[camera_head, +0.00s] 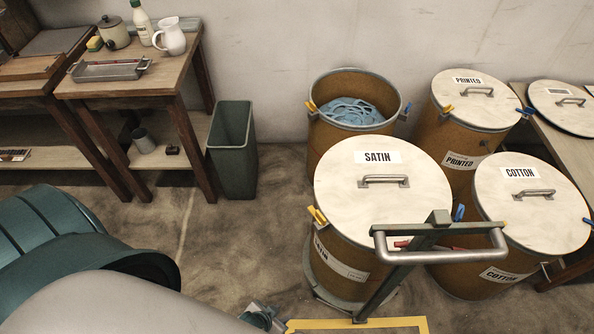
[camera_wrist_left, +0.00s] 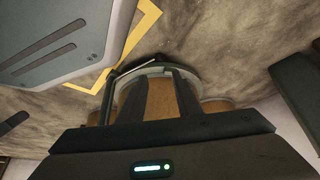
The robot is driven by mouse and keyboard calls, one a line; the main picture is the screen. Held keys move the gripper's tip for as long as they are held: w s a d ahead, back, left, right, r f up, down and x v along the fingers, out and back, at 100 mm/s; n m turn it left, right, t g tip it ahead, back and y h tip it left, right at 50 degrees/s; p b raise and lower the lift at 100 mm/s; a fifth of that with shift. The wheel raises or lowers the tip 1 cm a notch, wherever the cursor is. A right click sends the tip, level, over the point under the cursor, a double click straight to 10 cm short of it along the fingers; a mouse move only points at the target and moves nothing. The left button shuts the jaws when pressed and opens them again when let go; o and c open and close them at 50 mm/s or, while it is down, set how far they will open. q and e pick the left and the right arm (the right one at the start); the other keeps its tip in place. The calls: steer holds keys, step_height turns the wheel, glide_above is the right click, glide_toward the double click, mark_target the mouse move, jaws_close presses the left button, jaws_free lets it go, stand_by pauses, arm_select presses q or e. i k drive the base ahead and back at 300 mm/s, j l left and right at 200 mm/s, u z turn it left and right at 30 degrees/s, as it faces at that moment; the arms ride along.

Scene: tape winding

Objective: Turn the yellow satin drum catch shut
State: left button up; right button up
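The satin drum (camera_head: 345,262) is a brown drum with a pale lid (camera_head: 350,205) labelled SATIN and a metal lid handle. Its yellow catch (camera_head: 317,215) sits at the left rim and sticks out at a slant. A blue catch (camera_head: 459,212) is at its right rim. My left gripper (camera_head: 262,315) shows only partly at the bottom of the head view, below and left of the drum and apart from the catch. In the left wrist view its dark fingers (camera_wrist_left: 159,90) are apart and empty, with a brown drum behind them. My right gripper is not in view.
A metal push handle (camera_head: 440,245) rises in front of the satin drum. Cotton (camera_head: 530,205) and printed (camera_head: 475,100) drums stand right and behind. An open drum (camera_head: 330,140) holds blue material. A green bin (camera_head: 233,150) stands left. Floor between bin and satin drum is clear.

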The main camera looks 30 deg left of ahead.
mark_target(317, 214)
steer(key=j+u, duration=0.3)
steer(key=u, duration=0.15)
steer(key=l, duration=0.5)
steer(key=k+l, duration=0.15)
steer(key=l, duration=0.85)
steer(key=k+l, duration=0.1)
steer(key=l, duration=0.35)
steer(key=u, duration=0.05)
